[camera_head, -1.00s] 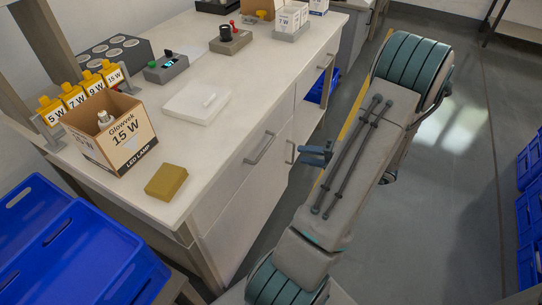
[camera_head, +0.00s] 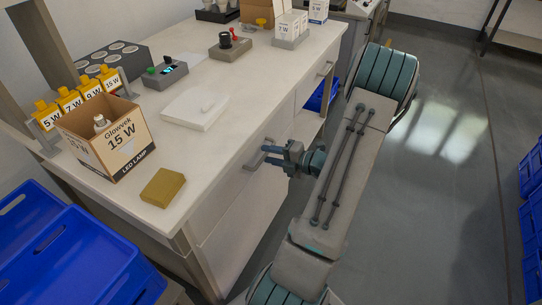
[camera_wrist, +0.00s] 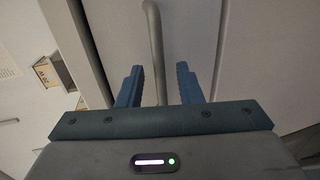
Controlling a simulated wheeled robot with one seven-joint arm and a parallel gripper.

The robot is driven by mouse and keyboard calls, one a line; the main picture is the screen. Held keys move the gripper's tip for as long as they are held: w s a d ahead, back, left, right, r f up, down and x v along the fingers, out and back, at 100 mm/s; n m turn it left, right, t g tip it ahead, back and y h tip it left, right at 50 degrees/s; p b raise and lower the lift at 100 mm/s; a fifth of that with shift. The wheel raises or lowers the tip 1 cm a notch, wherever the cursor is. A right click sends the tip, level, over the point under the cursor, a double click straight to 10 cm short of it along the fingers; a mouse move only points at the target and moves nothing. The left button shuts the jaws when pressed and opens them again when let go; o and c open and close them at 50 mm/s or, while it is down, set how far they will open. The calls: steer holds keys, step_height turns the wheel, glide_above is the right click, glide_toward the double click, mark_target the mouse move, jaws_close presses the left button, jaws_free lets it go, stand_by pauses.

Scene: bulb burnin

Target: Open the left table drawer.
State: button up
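The left table drawer (camera_head: 232,177) is a pale front under the near part of the tabletop, and it looks closed. Its grey bar handle (camera_head: 255,160) also shows in the wrist view (camera_wrist: 154,45), running between and ahead of the two blue fingers. My gripper (camera_head: 268,152) is at the handle in the head view. In the wrist view my gripper (camera_wrist: 160,85) is open, with a finger on each side of the handle's line. I cannot tell whether a finger touches it.
On the tabletop stand a Glowvek 15 W box (camera_head: 112,140), a tan block (camera_head: 162,187), a white tray (camera_head: 194,110) and a tester (camera_head: 165,73). Blue crates (camera_head: 75,255) stand at the lower left. The floor (camera_head: 450,200) to the right is clear.

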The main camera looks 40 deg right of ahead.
steer(key=shift+w+a, duration=0.1)
steer(key=shift+w, duration=0.05)
jaws_close()
